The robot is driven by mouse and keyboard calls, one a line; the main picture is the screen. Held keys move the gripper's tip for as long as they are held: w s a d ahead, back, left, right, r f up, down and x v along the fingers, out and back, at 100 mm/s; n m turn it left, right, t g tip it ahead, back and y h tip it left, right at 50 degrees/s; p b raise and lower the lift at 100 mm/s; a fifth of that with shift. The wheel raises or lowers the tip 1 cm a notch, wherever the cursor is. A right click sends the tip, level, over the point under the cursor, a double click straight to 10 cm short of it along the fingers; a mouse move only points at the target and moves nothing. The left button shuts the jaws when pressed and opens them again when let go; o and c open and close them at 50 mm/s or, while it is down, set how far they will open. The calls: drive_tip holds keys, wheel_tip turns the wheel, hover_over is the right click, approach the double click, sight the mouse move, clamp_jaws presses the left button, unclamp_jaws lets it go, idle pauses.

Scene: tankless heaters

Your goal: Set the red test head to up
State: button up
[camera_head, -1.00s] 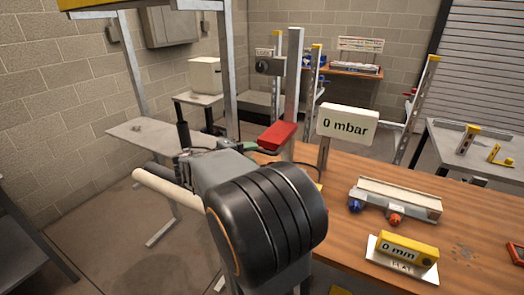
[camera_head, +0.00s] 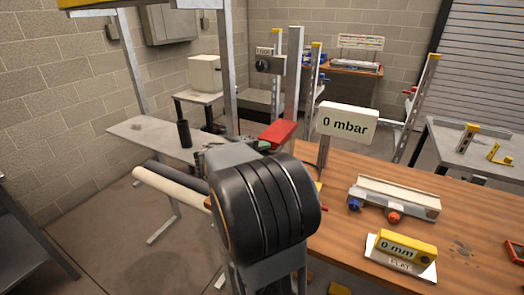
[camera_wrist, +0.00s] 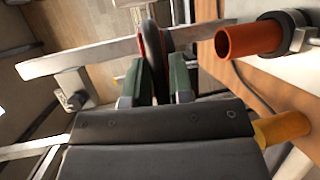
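The red test head (camera_head: 277,133) shows in the head view as a red block in front of a grey upright post, past the wooden table's far left edge. My gripper is mostly hidden behind my dark wrist in that view; a green part of it shows just below the red block. In the wrist view, the two green fingers of my gripper (camera_wrist: 162,72) stand apart with a narrow dark rounded part with a red edge (camera_wrist: 153,42) at their tips. I cannot tell whether the fingers press on it.
An orange-red pipe end (camera_wrist: 250,40) in a dark clamp and a yellow pipe end (camera_wrist: 282,128) lie right of the fingers. On the wooden table (camera_head: 440,205) stand a "0 mbar" sign (camera_head: 347,122), a white manifold (camera_head: 395,197) and a yellow "0 mm" block (camera_head: 402,248).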

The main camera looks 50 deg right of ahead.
clamp_jaws()
wheel_tip(320, 180, up, 13)
drive_tip(key=p, duration=0.4)
drive_tip(key=shift+o, duration=1.9)
unclamp_jaws()
drive_tip(key=shift+f, duration=0.1)
drive_tip(key=b+v, duration=0.1)
drive_tip(key=v, duration=1.3)
